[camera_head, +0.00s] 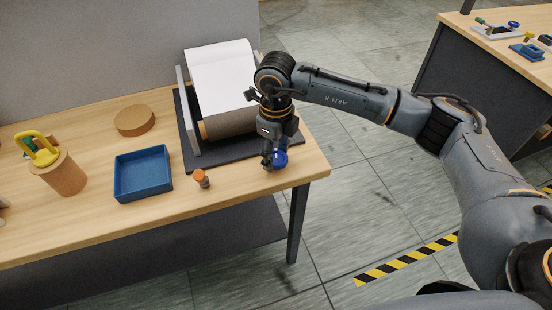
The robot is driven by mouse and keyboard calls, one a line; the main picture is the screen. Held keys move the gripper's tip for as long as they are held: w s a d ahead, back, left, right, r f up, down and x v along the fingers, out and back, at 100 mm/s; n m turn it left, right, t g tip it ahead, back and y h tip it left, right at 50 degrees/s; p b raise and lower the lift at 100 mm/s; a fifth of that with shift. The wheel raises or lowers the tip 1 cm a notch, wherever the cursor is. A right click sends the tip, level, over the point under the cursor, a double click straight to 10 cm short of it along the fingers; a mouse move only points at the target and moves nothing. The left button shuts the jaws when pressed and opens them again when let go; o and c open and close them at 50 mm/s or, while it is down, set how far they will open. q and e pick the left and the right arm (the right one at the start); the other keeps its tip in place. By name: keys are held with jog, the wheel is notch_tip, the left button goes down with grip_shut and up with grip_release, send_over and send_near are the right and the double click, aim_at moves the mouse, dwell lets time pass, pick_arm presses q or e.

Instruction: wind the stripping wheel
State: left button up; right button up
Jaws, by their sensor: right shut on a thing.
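A roller unit with white paper (220,78) over its drum stands on a dark base plate (196,160) at the right end of the wooden table. A small blue part (281,159), which looks like the stripping wheel's handle, is at the unit's right front corner. My right gripper (270,162) points down there and is shut on this blue part. The fingers and wrist hide much of it and the unit's right side. My left gripper is not in view.
On the table (105,222) are a blue tray (143,174), a small orange-capped bottle (202,179), a round brown disc (135,120) and a brown pot (65,178) holding a yellow-handled tool. Another table (510,48) with tools stands at upper right. The floor between is clear.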

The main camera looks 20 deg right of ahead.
aim_at(276, 158)
jog(key=shift+n+b, duration=0.85)
jog(key=shift+n, duration=0.35)
jog(key=o, duration=1.2)
jog(key=shift+c, duration=0.2)
notch_tip(276, 158, up, 12)
